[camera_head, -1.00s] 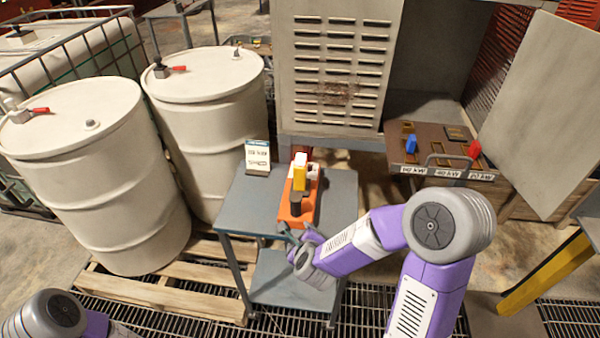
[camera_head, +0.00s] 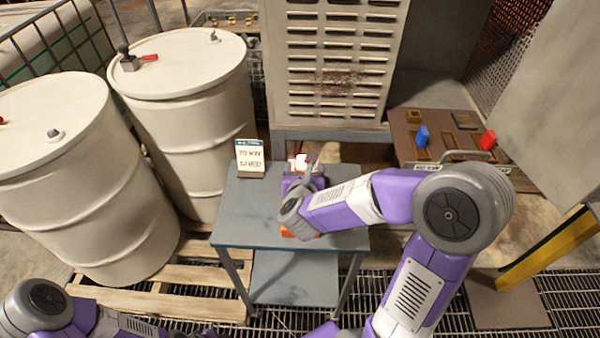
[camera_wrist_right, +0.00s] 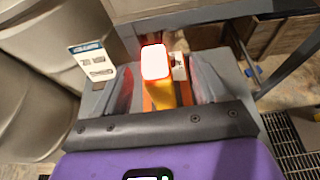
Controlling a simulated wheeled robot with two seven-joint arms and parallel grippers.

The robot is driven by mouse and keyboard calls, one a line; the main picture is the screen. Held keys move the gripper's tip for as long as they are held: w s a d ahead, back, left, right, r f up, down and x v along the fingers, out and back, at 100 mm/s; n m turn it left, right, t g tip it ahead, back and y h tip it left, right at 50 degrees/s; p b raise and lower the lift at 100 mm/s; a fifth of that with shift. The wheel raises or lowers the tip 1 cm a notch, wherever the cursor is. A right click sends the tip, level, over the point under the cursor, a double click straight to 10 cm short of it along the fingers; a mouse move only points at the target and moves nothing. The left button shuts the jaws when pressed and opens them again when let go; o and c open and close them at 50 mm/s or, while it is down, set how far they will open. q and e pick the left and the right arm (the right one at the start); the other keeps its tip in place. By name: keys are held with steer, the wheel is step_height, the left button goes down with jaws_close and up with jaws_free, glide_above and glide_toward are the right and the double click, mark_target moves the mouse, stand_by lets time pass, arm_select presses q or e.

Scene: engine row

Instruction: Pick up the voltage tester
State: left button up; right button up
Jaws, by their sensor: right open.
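A yellow upright tool with a bright, washed-out top and red edging, which looks like the voltage tester (camera_wrist_right: 157,66), stands at an orange holder (camera_wrist_right: 186,92) in the right wrist view. My right gripper (camera_wrist_right: 160,84) is open, with one finger on each side of the tool. I cannot tell whether the fingers touch it.
A small white sign (camera_head: 250,156) stands at the table's back left. A white block (camera_wrist_right: 179,67) is right of the tool. White drums (camera_head: 185,110) on a pallet (camera_head: 165,301) stand left. A louvred cabinet (camera_head: 335,75) is behind; a brown panel (camera_head: 440,135) with blue and red handles stands right.

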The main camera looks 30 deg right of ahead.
mark_target(302, 165)
steer(key=x, duration=0.4)
steer(key=shift+w+a+f, duration=0.1)
steer(key=shift+w+a, duration=0.05)
steer(key=shift+w, duration=0.35)
jaws_close()
